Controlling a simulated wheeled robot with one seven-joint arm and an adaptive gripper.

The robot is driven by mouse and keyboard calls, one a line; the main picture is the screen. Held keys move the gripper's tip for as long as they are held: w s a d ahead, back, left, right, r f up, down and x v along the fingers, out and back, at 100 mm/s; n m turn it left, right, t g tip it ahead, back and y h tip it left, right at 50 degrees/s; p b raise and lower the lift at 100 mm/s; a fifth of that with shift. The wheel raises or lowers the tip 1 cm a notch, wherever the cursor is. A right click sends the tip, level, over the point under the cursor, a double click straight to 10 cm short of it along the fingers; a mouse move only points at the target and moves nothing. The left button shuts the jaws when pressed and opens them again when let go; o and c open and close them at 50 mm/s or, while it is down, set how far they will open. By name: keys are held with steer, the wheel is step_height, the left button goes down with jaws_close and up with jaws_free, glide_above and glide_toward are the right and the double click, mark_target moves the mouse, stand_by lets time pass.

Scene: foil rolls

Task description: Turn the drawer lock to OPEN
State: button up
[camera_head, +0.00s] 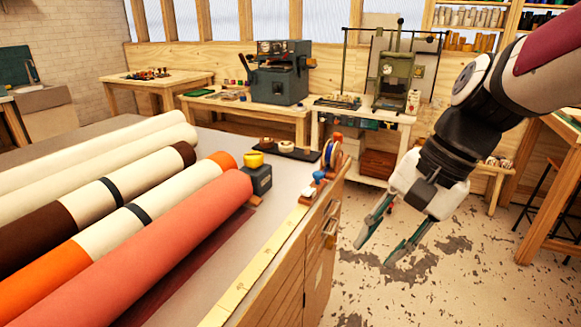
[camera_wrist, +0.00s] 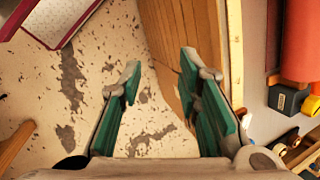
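My gripper (camera_head: 377,252) hangs over the open floor to the right of the wooden drawer cabinet (camera_head: 291,273). Its two green fingers are apart with nothing between them; they also show apart in the wrist view (camera_wrist: 160,64). The drawer front faces right and is seen edge-on, with metal fittings (camera_head: 330,233) near its top. I cannot tell which fitting is the lock or how it is turned. In the wrist view the cabinet's wooden side (camera_wrist: 178,38) lies just beyond the right finger, and no lock can be made out.
Several rolls, including a red one (camera_head: 150,255), lie on the cabinet top. Machines (camera_head: 280,72) stand on benches behind.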

steer(key=w+f+m+y+b, duration=0.45)
steer(key=w+f+m, duration=0.25)
steer(key=w+f, duration=0.4)
steer(key=m+t+y+b, duration=0.75)
steer(key=m+b, duration=0.55)
steer(key=m, duration=0.4)
glide_toward(330, 242)
steer(key=b+x, duration=0.2)
steer(key=x, duration=0.6)
steer(key=shift+w+a+f+t+h, duration=0.2)
steer(key=shift+w+t+h, duration=0.1)
steer(key=shift+t+h, duration=0.15)
jaws_close()
